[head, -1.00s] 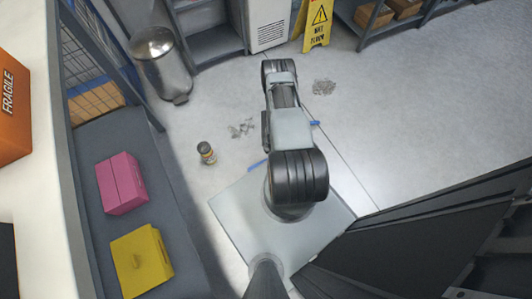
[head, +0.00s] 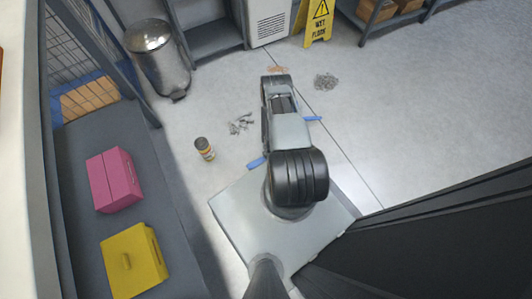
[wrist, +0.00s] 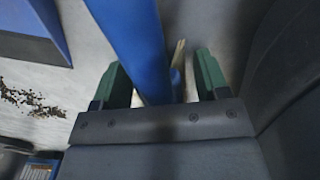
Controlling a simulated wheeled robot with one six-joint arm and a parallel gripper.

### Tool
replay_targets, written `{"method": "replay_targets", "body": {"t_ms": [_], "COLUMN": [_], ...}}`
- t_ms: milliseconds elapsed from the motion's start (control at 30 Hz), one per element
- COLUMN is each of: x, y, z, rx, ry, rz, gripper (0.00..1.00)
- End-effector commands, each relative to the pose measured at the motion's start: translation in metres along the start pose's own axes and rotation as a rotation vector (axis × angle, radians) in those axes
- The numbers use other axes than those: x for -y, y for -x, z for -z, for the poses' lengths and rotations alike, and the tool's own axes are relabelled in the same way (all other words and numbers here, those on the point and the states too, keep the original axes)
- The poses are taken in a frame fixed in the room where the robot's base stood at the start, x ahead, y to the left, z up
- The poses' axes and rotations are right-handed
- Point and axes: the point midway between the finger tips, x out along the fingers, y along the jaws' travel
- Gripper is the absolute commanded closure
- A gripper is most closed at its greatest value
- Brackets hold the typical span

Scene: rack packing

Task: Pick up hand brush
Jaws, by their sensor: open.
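My gripper (wrist: 160,62) is open, with its green-padded fingers apart in the wrist view. A long blue bar (wrist: 135,42) shows between the fingers, nearer the left one. A thin tan, wood-like piece (wrist: 178,54) shows beside it, nearer the right finger. I cannot tell which of these belongs to the hand brush, or whether either finger touches it. In the head view my arm hides the gripper and the floor under it. Blue ends show left of the arm (head: 257,162) and right of it (head: 313,118).
A jar (head: 204,148) and a pile of small metal bits (head: 240,123) lie left of my arm; another pile (head: 326,81) lies right. A bin (head: 158,58), wet floor sign (head: 318,22) and bench with pink (head: 114,180) and yellow boxes (head: 134,262) stand around. The right floor is clear.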

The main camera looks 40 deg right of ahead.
Motion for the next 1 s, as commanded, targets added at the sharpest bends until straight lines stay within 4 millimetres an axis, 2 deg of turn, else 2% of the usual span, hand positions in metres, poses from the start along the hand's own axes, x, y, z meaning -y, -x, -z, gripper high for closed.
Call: {"method": "replay_targets", "body": {"t_ms": [200, 833, 1000], "x": [0.0001, 0.0000, -0.0002], "y": [-0.0002, 0.0000, 0.0002], "z": [-0.0001, -0.0002, -0.0002], "rx": [0.000, 0.000, 0.000], "ry": [0.000, 0.000, 0.000], "rz": [0.000, 0.000, 0.000], "gripper": [0.33, 0.93, 0.95]}}
